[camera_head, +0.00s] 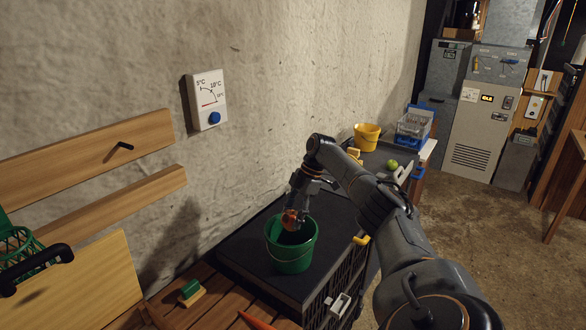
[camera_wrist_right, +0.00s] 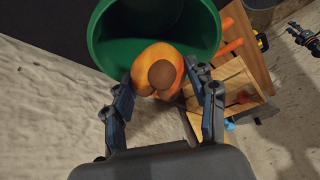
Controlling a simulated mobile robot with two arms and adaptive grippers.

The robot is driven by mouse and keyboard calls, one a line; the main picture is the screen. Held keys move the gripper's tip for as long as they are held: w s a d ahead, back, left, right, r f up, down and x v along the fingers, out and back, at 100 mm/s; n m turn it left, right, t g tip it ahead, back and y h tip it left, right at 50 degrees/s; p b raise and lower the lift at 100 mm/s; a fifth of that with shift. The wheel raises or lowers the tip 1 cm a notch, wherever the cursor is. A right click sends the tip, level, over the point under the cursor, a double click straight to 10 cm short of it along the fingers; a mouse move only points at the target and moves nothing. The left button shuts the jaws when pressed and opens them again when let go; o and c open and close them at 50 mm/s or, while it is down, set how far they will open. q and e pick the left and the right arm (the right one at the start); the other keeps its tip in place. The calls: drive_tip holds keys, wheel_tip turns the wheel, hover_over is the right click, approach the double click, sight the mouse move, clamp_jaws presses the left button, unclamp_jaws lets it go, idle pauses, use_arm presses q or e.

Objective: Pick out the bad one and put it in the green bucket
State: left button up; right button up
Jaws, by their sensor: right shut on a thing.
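The green bucket (camera_head: 291,256) stands on a dark-topped cabinet by the wall. My right gripper (camera_head: 294,208) is at the bucket's opening, pointing down. It is shut on an orange fruit (camera_head: 289,221) with a large round brown spot. In the right wrist view the fruit (camera_wrist_right: 160,72) sits between the two fingers, at the rim of the green bucket (camera_wrist_right: 110,35). I cannot tell how far inside the rim it is. The bucket's inside is mostly hidden in the head view. My left gripper is not in view.
A wooden slatted bench (camera_head: 220,312) with a green-topped brush (camera_head: 190,291) adjoins the cabinet. A yellow bucket (camera_head: 367,137), a blue crate (camera_head: 414,128) and a green ball-like thing (camera_head: 392,164) stand farther back. A wall gauge (camera_head: 207,99) hangs above.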

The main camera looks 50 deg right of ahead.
wheel_tip(320, 180, down, 8)
drive_tip(key=b, duration=0.5)
drive_tip(key=shift+r, duration=0.2)
idle(0.5)
drive_tip(key=shift+f+b, duration=2.55)
drive_tip(key=shift+f, duration=0.25)
idle(1.5)
idle(0.5)
drive_tip(key=o, duration=0.8)
drive_tip(key=shift+r, duration=0.1)
drive_tip(key=v, duration=1.2)
drive_tip(key=shift+s+d, duration=0.1)
